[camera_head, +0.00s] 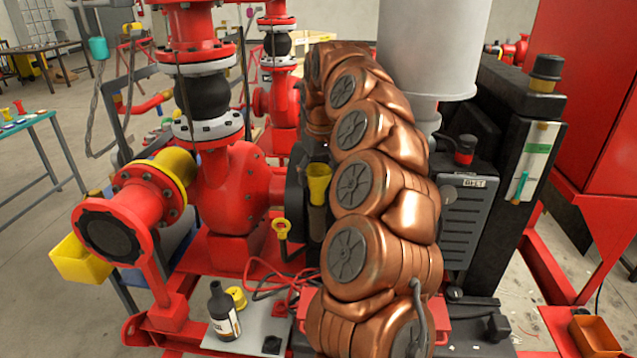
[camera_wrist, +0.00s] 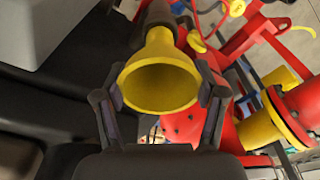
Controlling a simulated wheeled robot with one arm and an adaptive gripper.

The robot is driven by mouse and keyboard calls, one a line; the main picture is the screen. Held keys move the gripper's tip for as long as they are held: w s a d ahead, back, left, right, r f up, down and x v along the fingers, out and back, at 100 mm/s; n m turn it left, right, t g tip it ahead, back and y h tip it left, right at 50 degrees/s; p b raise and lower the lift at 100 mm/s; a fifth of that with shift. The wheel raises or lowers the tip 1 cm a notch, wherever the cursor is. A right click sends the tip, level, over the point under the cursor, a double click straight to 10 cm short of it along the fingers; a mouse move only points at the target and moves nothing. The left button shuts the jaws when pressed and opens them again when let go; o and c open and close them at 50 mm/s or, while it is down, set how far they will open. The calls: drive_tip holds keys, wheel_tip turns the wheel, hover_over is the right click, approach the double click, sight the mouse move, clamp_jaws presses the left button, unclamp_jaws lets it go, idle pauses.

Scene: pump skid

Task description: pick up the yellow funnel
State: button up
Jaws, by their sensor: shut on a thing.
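The yellow funnel (camera_wrist: 160,82) is in the middle of the wrist view, its wide mouth facing the camera. Its narrow end points to the top of the picture, towards a dark cylindrical part (camera_wrist: 154,14). I cannot tell whether the spout still sits in that part. My gripper (camera_wrist: 160,95) has one finger on each side of the funnel and is shut on it. In the head view the funnel (camera_head: 318,182) shows upright, just left of my copper-coloured arm. My gripper is not clearly visible there; the arm hides much of that area.
A red pump with a flanged pipe (camera_head: 125,222) stands left of the funnel. A yellow-ringed dipstick (camera_head: 281,230) rises close by. A dark bottle (camera_head: 222,312) and a yellow cap (camera_head: 236,297) sit on a plate below. A yellow bin (camera_head: 80,262) is at the left.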

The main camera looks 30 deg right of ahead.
drive_tip(key=shift+r, duration=0.6)
drive_tip(key=s+a+b, duration=0.3)
drive_tip(key=s, duration=0.4)
drive_tip(key=s+a+r+b, duration=0.1)
drive_tip(key=s+a+b, duration=0.2)
drive_tip(key=s, duration=0.4)
drive_tip(key=shift+s+a+r, duration=0.2)
drive_tip(key=shift+s+a, duration=0.1)
drive_tip(key=shift+s, duration=0.05)
